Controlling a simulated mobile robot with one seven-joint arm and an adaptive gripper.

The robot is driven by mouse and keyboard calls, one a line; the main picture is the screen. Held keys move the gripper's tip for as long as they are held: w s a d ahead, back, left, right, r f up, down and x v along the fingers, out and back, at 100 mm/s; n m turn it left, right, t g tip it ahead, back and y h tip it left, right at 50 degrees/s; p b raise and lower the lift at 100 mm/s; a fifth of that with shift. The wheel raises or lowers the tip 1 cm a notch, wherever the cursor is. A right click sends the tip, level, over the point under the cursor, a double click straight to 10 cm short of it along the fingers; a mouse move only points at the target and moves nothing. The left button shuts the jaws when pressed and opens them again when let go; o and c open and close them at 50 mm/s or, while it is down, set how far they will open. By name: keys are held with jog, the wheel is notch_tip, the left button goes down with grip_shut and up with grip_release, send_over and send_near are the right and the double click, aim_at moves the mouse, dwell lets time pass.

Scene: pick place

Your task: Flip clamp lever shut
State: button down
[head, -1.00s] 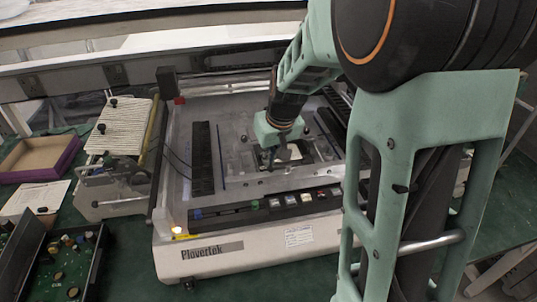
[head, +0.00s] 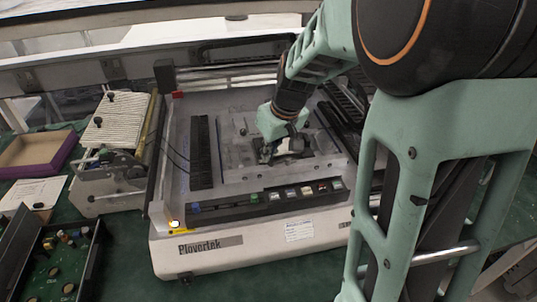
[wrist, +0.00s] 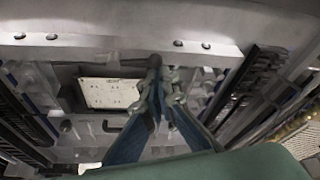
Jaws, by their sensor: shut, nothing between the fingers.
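My gripper (head: 266,155) is shut and empty, low over the fixture (head: 236,150) in the middle of the white Plovertek machine (head: 215,254). In the wrist view my fingers (wrist: 160,86) come together just below a dark round knob (wrist: 154,60), which looks like the end of the clamp lever. The fingertips are very close to it; I cannot tell whether they touch. Metal clamp parts lie around the fingertips, and the lever's angle is hard to make out. A pale board (wrist: 108,93) lies left of the fingers.
A row of buttons (head: 304,191) runs along the machine's front. Dark rails (head: 201,150) stand left and right of the fixture. A slatted device (head: 118,125), a purple-edged tray (head: 38,152) and a black bin with a circuit board (head: 66,262) are on the left.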

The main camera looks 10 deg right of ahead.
aim_at(289, 165)
jog(key=n+b, duration=0.1)
jog(key=s+n+b, duration=0.1)
jog(key=s+n+y+b, duration=0.1)
jog(key=n, duration=0.1)
jog(key=shift+d+f+g+b, duration=0.15)
jog(key=shift+f+g+b, duration=0.1)
jog(key=shift+g+b, duration=0.15)
jog(key=n+b, duration=0.1)
jog(key=n, duration=0.1)
jog(key=s+n+g+y, duration=0.1)
jog(key=shift+s+d+r+n+b, duration=0.1)
jog(key=shift+s+d+n+b, duration=0.1)
jog(key=shift+d+n+b, duration=0.2)
jog(key=n, duration=0.1)
jog(key=s+d+n+g, duration=0.1)
jog(key=n, duration=0.3)
jog(key=shift+s+d+r+g+y, duration=0.1)
jog(key=shift+s+d+g+y, duration=0.2)
jog(key=shift+g, duration=0.1)
jog(key=shift+s+d+n+g, duration=0.2)
jog(key=shift+d+n+g, duration=0.15)
jog(key=shift+n, duration=0.75)
jog(key=shift+d, duration=0.2)
jog(key=shift+s+d, duration=0.1)
jog(key=shift+r, duration=0.15)
